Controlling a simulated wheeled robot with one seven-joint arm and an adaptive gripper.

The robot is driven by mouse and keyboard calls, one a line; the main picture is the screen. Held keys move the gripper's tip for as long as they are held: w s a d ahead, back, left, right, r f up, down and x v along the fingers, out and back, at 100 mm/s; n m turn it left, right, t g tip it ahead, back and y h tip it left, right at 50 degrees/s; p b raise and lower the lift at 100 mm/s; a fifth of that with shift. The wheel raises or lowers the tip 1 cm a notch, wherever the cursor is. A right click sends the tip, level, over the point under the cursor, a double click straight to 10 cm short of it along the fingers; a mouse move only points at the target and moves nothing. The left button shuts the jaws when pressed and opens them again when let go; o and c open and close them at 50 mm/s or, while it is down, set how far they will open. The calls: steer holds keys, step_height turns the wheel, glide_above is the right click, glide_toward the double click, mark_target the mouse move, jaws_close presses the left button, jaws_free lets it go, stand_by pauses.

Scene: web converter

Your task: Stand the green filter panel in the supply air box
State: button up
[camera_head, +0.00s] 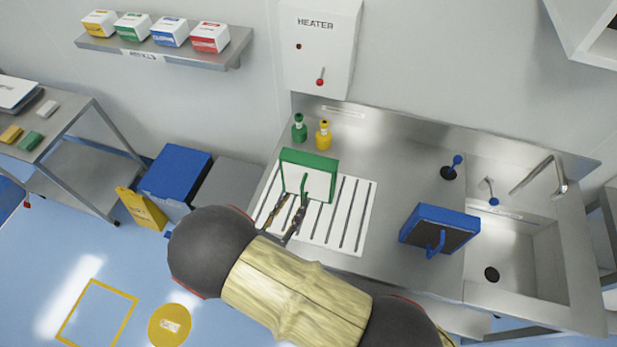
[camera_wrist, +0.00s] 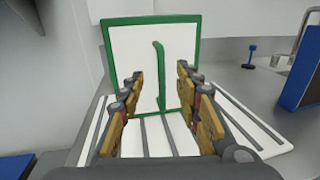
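The green filter panel (camera_head: 318,176) has a green frame, a white face and a green bar handle. It stands upright on a white slotted rack (camera_head: 368,208) on the steel counter. My gripper (camera_head: 292,200) is in front of the panel with its fingers apart. In the wrist view, the panel (camera_wrist: 125,55) fills the middle, and the handle shows between the open fingers of my gripper (camera_wrist: 160,85). The fingers do not appear closed on it; the exact gap in depth is hard to tell. I cannot identify the supply air box for certain.
A blue-framed dark panel (camera_head: 425,226) with a blue handle is on the counter to the right, before the sink (camera_head: 515,275). Green (camera_head: 299,131) and yellow (camera_head: 323,138) bottles stand behind the rack. A heater box (camera_head: 321,50) hangs on the wall. A white cabinet (camera_head: 578,28) is at upper right.

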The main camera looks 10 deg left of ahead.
mark_target(301, 189)
steer(key=x, duration=0.3)
steer(key=r+x, duration=0.1)
steer(key=x, duration=0.1)
steer(key=shift+w, duration=0.3)
steer(key=c, duration=0.3)
jaws_close()
stand_by(0.3)
